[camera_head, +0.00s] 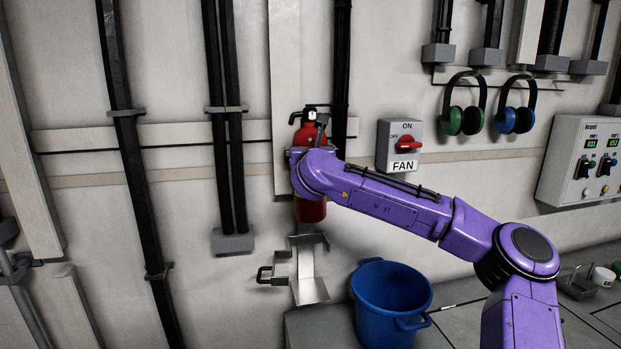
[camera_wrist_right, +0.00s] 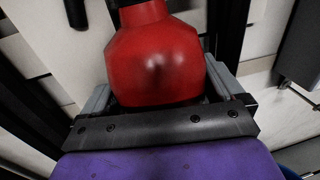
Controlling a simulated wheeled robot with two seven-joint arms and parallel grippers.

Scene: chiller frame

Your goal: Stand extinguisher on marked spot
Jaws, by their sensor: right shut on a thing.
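The red extinguisher (camera_head: 312,210) is upright in front of the wall in the head view, with its black handle at the top. My purple right arm covers its middle. My right gripper (camera_wrist_right: 160,85) is shut on the extinguisher, with a grey finger on each side of the red body (camera_wrist_right: 155,55) in the wrist view. An open metal bracket (camera_head: 306,268) with a black latch is on the wall below the extinguisher, apart from it. No marked spot can be made out. My left gripper is not in view.
A blue bucket (camera_head: 391,302) stands on the grey surface right of the bracket. A fan switch box (camera_head: 399,147) and two pairs of ear defenders hang on the wall to the right. Black pipes (camera_head: 135,160) run down the wall at left.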

